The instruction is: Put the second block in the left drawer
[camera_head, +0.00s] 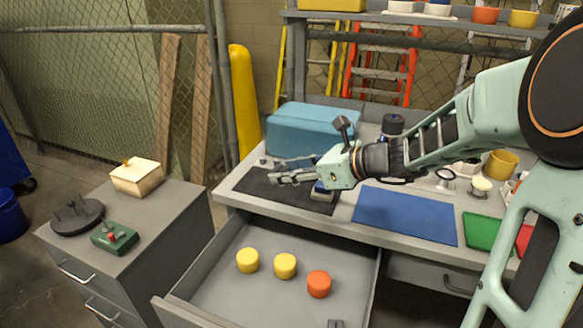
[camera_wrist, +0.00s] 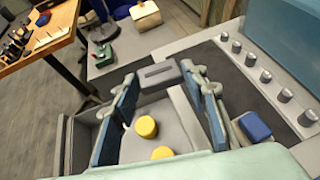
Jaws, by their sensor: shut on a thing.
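My gripper (camera_head: 278,171) reaches in from the right, above the black mat on the workbench. In the wrist view its two fingers (camera_wrist: 160,84) are closed on the sides of a grey block (camera_wrist: 160,74) with a dark slot. This block is hard to make out in the head view. The left drawer (camera_head: 213,270) under the bench is pulled open, below and in front of my gripper. A small dark grey block (camera_head: 336,323) lies in it near the front, partly cut off by the picture edge. The open drawer also shows in the wrist view (camera_wrist: 82,140).
Two yellow cylinders (camera_head: 247,260) and an orange one (camera_head: 319,284) stand in the drawer. A blue case (camera_head: 300,130) stands behind the black mat (camera_head: 245,187). A blue-topped object (camera_wrist: 255,126) sits on the mat, right of my fingers. A grey cabinet (camera_head: 160,215) stands left.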

